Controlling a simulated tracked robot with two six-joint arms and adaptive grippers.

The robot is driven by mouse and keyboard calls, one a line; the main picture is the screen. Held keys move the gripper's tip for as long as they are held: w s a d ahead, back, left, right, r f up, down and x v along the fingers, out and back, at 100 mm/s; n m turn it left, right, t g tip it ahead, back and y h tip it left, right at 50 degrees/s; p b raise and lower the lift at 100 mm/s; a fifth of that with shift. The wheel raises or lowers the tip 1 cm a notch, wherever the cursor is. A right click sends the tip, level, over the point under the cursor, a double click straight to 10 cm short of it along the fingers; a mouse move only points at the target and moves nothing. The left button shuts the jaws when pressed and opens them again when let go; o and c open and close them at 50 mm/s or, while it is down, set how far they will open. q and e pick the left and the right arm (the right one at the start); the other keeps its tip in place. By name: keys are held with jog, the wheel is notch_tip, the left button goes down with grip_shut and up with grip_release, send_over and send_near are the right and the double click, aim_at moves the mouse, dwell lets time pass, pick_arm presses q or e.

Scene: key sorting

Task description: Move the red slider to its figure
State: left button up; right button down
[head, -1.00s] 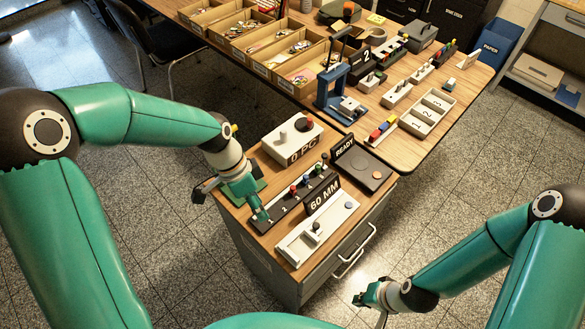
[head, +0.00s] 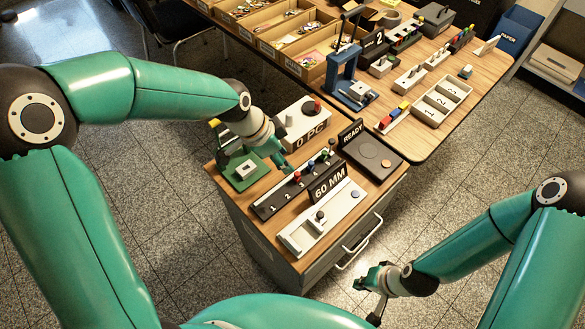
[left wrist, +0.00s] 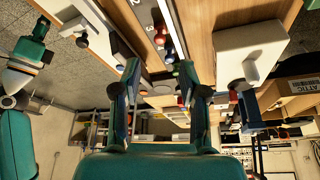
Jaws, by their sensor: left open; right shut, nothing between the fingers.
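The black slider strip (head: 266,209) with white figures lies on the small wooden-topped cabinet. Its red slider (head: 297,178) stands nearest the figures, with a blue slider (head: 311,168) and a green one beyond it. My left gripper (head: 287,169) is just to the left of the red slider, close above the strip. In the left wrist view its fingers (left wrist: 163,80) are open and empty, with the red slider (left wrist: 168,48) seen ahead between them. Contact cannot be told. My right gripper (head: 370,281) is shut and empty, off the cabinet's right side.
The 60 MM sign (head: 328,184) and a white slider device (head: 300,236) lie in front of the strip. The 0 PC box (head: 293,123) stands behind it. A green fixture (head: 242,172) stands at left, a dark READY tray (head: 384,166) at right.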

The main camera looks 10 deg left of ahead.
aim_at(297, 173)
pick_arm(q)
jog(key=x, duration=0.8)
jog(key=shift+w, duration=0.15)
jog(key=shift+r, duration=0.1)
grip_shut()
